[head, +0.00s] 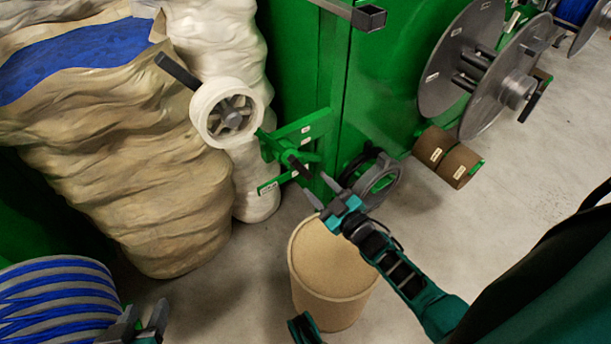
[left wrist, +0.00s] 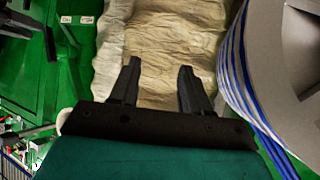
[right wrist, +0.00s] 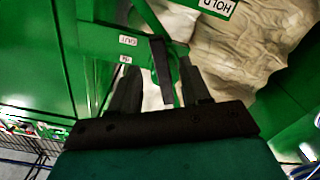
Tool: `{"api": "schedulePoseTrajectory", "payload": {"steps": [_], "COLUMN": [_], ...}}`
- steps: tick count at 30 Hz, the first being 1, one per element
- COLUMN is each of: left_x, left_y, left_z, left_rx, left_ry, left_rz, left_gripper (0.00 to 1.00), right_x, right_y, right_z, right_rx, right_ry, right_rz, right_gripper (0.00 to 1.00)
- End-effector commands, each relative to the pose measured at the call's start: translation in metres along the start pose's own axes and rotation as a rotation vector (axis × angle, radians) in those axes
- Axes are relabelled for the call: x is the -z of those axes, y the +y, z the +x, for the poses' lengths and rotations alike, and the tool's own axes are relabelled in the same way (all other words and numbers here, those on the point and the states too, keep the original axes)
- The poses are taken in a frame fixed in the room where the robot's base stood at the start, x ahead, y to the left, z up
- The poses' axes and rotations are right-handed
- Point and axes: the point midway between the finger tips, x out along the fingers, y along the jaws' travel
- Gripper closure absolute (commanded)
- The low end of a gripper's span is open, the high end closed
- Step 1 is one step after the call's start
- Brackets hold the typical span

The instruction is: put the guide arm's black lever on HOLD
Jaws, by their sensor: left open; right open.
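The guide arm (head: 300,130) is a green bracket on the green machine, beside a white spoked wheel (head: 228,113). Its black lever (head: 297,165) shows at the bracket's centre, slanting down to the right. My right gripper (head: 322,191) is open just off the lever's lower end. In the right wrist view the lever (right wrist: 161,72) appears between the two open fingers; contact cannot be told. A HOLD label (right wrist: 215,5) is at the top of that view, apart from the lever. My left gripper (head: 146,318) is open and empty at the lower left.
A tan drum (head: 333,262) stands beneath my right gripper. Grey discs (head: 463,55) stand at the upper right. Grey floor (head: 235,285) is clear left of the drum.

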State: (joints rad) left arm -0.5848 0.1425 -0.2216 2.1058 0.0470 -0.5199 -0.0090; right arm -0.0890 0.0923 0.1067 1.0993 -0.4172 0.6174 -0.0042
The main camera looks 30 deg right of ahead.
Motion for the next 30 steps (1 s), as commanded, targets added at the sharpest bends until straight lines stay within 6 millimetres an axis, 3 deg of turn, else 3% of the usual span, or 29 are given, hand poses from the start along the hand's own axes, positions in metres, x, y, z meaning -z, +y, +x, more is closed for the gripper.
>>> {"api": "schedulePoseTrajectory", "payload": {"steps": [3,9,22,30], "left_x": [-0.006,-0.007,-0.006,-0.005], "left_y": [0.001,0.004,0.006,0.005], "left_z": [0.005,0.007,0.007,0.008], "left_rx": [-0.005,-0.014,-0.018,-0.015], "left_ry": [-0.005,-0.004,-0.005,-0.002], "left_rz": [0.0,0.0,0.0,0.0], "left_gripper": [0.53,0.53,0.53,0.53], "right_x": [-0.002,-0.001,0.0,0.0], "right_y": [-0.001,-0.001,0.0,0.0], "right_z": [0.025,0.052,0.061,0.061], "right_rx": [-0.001,-0.001,0.0,0.0], "right_ry": [0.002,0.0,-0.001,-0.001], "right_rz": [0.002,0.001,0.001,0.001], "right_gripper": [0.53,0.53,0.53,0.79]}}
